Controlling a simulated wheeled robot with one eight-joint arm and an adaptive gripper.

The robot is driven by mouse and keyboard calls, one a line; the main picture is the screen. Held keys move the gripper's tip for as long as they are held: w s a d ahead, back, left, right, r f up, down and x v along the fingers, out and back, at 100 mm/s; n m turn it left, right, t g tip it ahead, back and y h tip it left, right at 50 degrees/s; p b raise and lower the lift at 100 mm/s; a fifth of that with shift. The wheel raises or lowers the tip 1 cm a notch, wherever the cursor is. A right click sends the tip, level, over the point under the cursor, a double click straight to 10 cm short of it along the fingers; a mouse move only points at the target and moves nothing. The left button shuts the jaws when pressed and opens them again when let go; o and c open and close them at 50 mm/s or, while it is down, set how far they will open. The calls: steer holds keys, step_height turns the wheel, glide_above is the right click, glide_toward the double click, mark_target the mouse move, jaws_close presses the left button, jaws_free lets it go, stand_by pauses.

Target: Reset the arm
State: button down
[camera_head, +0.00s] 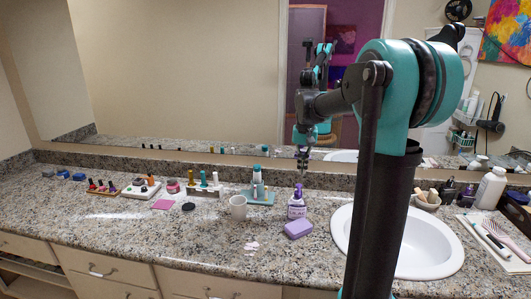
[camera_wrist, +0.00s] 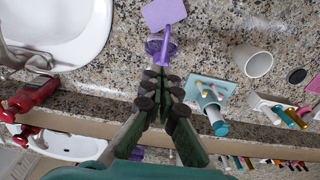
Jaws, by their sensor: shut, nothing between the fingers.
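My teal and dark arm reaches out over the counter from the right of the head view. My gripper (camera_head: 303,166) hangs at its end, pointing down, small in that view and a little above the purple pump bottle (camera_head: 297,207). In the wrist view my gripper (camera_wrist: 160,82) has its dark fingertips close together and is shut, holding nothing. The purple bottle (camera_wrist: 158,48) shows just beyond the fingertips there; they appear apart from it, though the gap is hard to judge.
A lavender block (camera_head: 298,229) lies in front of the bottle. A white cup (camera_head: 238,207) and a teal tray (camera_head: 262,201) with bottles stand to the left, the white sink (camera_head: 448,252) to the right. A mirror (camera_head: 185,80) rises behind the granite counter (camera_head: 130,225).

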steer(key=s+f+t, duration=0.1)
steer(key=s+f, duration=0.5)
steer(key=s, duration=0.3)
steer(key=s+d+f+n+t, duration=0.1)
steer(key=s+f, duration=0.5)
steer(key=s, duration=0.2)
steer(key=s+d+f+n+t, duration=0.1)
steer(key=s+f, duration=0.5)
steer(key=s, duration=0.3)
steer(key=shift+s+d+f+t, duration=0.1)
steer(key=shift+s+d+t, duration=0.05)
steer(key=shift+s+t, duration=0.2)
